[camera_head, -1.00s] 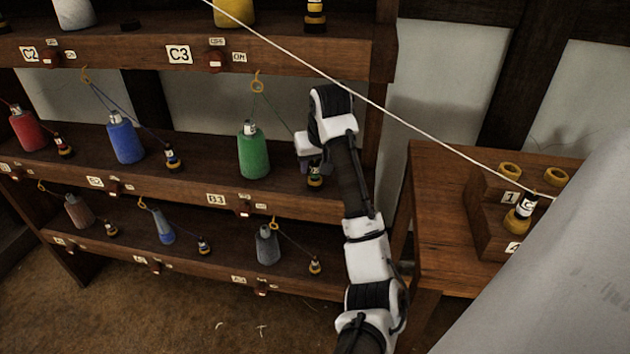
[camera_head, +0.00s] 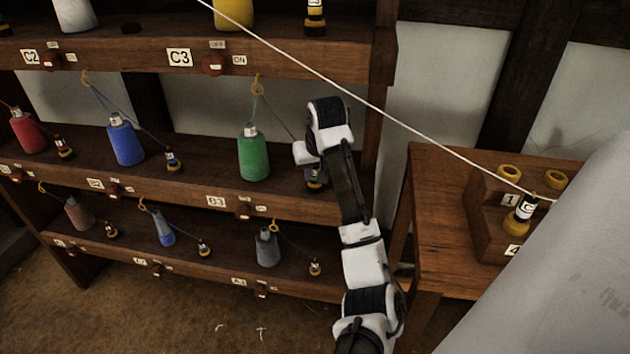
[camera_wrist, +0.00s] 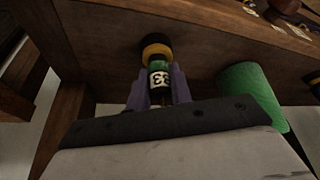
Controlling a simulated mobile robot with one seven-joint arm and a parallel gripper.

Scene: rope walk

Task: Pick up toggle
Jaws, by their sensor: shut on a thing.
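The toggle (camera_wrist: 158,80) is a small dark peg with a yellow end and a white label that seems to read B3, upside down in the wrist view. My gripper (camera_wrist: 160,88) has its two purple fingers closed on either side of the toggle's labelled middle. The yellow end is by the wooden shelf board; I cannot tell if it still touches. In the head view my gripper (camera_head: 315,176) is at the right end of the middle shelf (camera_head: 200,178), and it hides most of the toggle.
A green cone (camera_head: 253,155) stands just left of my gripper, with a green cord through a yellow ring (camera_head: 257,87) above. A white rope (camera_head: 400,118) crosses in front. A wooden table (camera_head: 440,200) at right holds a stepped block with another toggle (camera_head: 524,208).

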